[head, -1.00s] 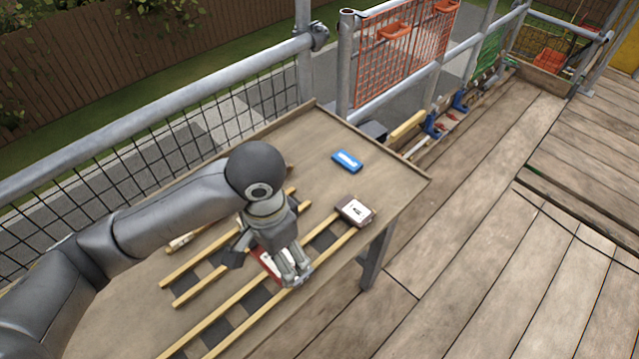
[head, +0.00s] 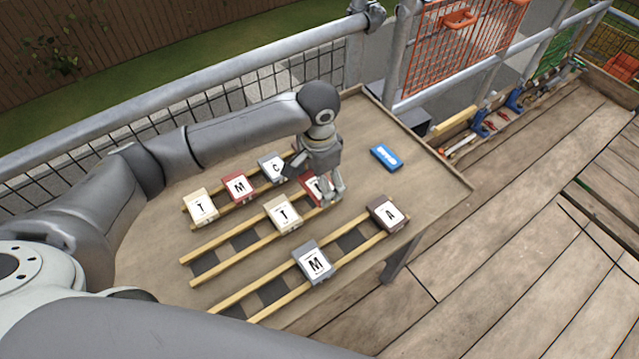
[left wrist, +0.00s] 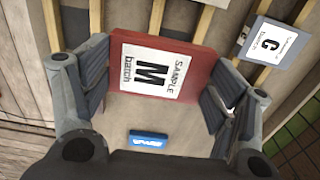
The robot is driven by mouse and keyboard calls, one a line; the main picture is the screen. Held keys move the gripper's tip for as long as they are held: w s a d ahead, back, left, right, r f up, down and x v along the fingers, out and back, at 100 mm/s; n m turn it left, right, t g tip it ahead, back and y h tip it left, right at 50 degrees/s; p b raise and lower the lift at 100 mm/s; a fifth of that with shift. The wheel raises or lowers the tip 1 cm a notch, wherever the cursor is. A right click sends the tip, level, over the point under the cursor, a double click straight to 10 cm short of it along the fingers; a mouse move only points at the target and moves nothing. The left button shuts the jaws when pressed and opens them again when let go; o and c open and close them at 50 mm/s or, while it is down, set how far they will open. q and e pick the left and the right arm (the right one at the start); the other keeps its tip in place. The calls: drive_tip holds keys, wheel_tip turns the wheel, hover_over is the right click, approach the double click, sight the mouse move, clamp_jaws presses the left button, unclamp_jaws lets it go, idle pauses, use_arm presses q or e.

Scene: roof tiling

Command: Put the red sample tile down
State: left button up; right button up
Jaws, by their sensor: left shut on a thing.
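The red sample tile (left wrist: 190,50) has a white label with a large M and the word sample. My left gripper (head: 328,201) is shut on it, with one finger on each side of the tile in the left wrist view. In the head view the red tile (head: 312,187) is partly hidden by the gripper. It is at the right end of the middle pair of wooden battens. I cannot tell whether it touches the battens. My right gripper is not in view.
The table (head: 420,195) carries three batten rows. A grey C tile (head: 273,168), red M tile (head: 239,187), cream tiles (head: 284,214), a grey M tile (head: 312,262) and a brown A tile (head: 387,214) lie on them. A blue block (head: 386,157) lies right, with bare table around it.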

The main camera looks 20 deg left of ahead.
sight(319, 189)
use_arm(q)
drive_tip(key=shift+w+a+f, duration=0.2)
drive_tip(key=shift+w+f, duration=0.6)
drive_tip(key=shift+f, duration=0.15)
drive_tip(key=shift+w+a+f, duration=0.15)
drive_tip(key=shift+w+f, duration=0.35)
drive_tip(key=shift+f, duration=0.15)
wheel_tip(319, 189, down, 2)
drive_tip(key=shift+f+p, duration=0.15)
drive_tip(key=shift+p, duration=0.45)
drive_tip(key=shift+f, duration=0.35)
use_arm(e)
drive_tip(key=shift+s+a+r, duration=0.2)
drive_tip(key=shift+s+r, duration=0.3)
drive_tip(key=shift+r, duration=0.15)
use_arm(q)
drive_tip(key=shift+f, duration=0.35)
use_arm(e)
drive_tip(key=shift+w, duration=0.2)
use_arm(q)
drive_tip(key=o, duration=1.1)
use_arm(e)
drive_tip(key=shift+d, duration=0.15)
